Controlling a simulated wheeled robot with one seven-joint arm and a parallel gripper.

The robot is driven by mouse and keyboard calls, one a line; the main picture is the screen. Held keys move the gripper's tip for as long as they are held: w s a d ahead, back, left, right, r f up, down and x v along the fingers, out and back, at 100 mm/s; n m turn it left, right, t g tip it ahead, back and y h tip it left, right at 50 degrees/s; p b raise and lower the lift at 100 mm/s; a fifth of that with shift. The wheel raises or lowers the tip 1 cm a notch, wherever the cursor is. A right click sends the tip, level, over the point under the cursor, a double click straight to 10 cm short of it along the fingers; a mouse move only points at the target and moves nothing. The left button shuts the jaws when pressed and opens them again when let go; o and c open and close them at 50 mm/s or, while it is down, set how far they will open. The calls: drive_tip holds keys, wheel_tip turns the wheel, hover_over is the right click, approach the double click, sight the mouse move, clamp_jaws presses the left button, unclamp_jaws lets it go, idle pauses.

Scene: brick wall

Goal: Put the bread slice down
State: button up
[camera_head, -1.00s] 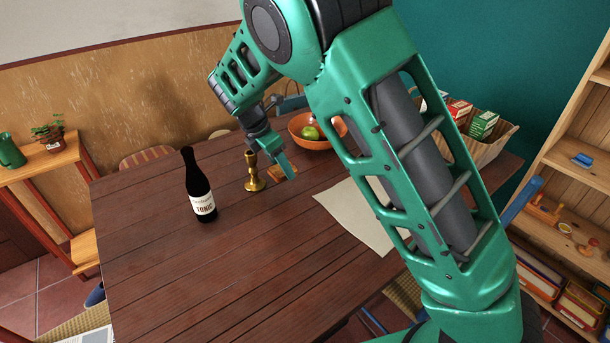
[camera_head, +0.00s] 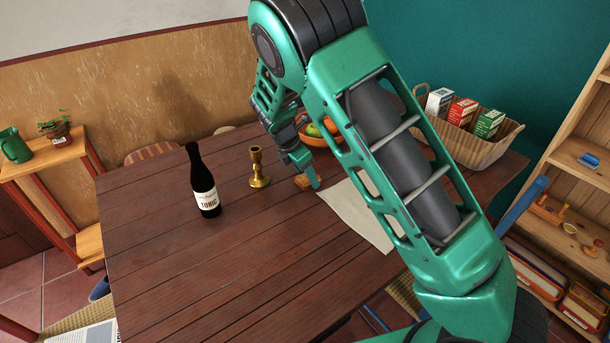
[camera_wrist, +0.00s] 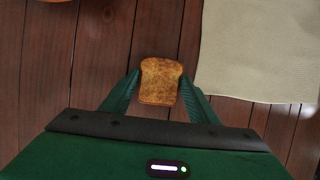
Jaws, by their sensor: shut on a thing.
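The bread slice (camera_wrist: 160,82) is toasted brown and sits between the two fingertips in the wrist view. My gripper (camera_wrist: 160,90) is shut on it, one finger at each side. In the head view the slice (camera_head: 302,181) shows at the tip of my gripper (camera_head: 308,178), partly hidden by it. The slice is over the dark wooden table (camera_head: 210,265); whether it touches the wood I cannot tell. A pale cloth (camera_wrist: 262,50) lies on the table just right of the slice.
A brass candlestick (camera_head: 258,168) and a dark tonic bottle (camera_head: 203,182) stand left of my gripper. An orange bowl with fruit (camera_head: 312,138) is behind it. A basket with boxes (camera_head: 485,152) stands at the back right. The table's front left is clear.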

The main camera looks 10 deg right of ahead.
drive_tip(key=o, duration=1.1)
drive_tip(key=shift+r, duration=0.1)
drive_tip(key=v, duration=1.2)
